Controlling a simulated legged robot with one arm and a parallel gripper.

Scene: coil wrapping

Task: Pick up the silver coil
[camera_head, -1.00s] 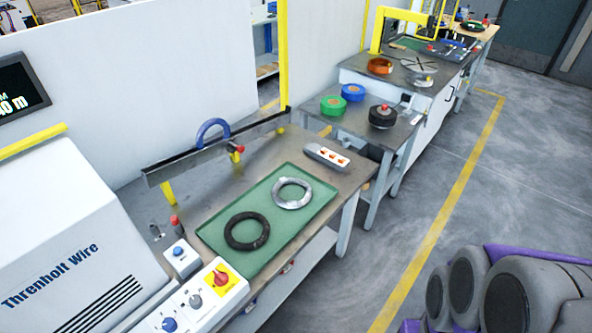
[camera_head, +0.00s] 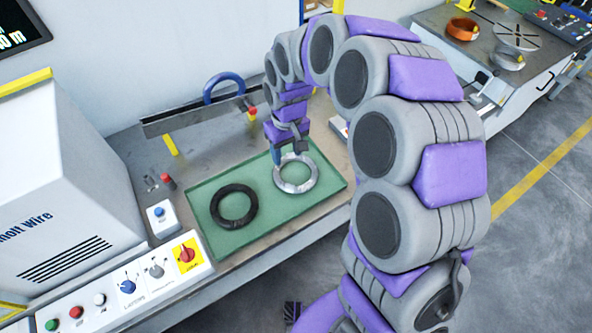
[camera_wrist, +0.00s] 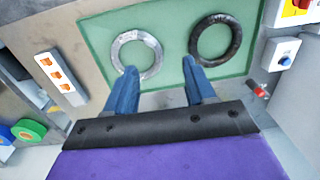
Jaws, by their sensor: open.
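The silver coil (camera_head: 309,186) is a flat ring on the right part of the green mat (camera_head: 270,226) on the workbench. It also shows in the wrist view (camera_wrist: 154,64), upper left. My gripper (camera_head: 286,158) hangs above the coil's far-left edge in the head view. In the wrist view its two blue fingers (camera_wrist: 158,75) stand apart with nothing held between them. The left finger is near the silver coil's lower edge, the right one near the black coil (camera_wrist: 232,41). I cannot tell whether a finger touches either coil. The black coil also lies on the mat in the head view (camera_head: 221,219).
A control panel (camera_head: 150,272) with knobs lines the bench's near-left edge. A low rail with a blue ring (camera_head: 222,83) stands behind the mat. A power strip (camera_wrist: 60,73) lies beside the mat. My arm hides much of the right side.

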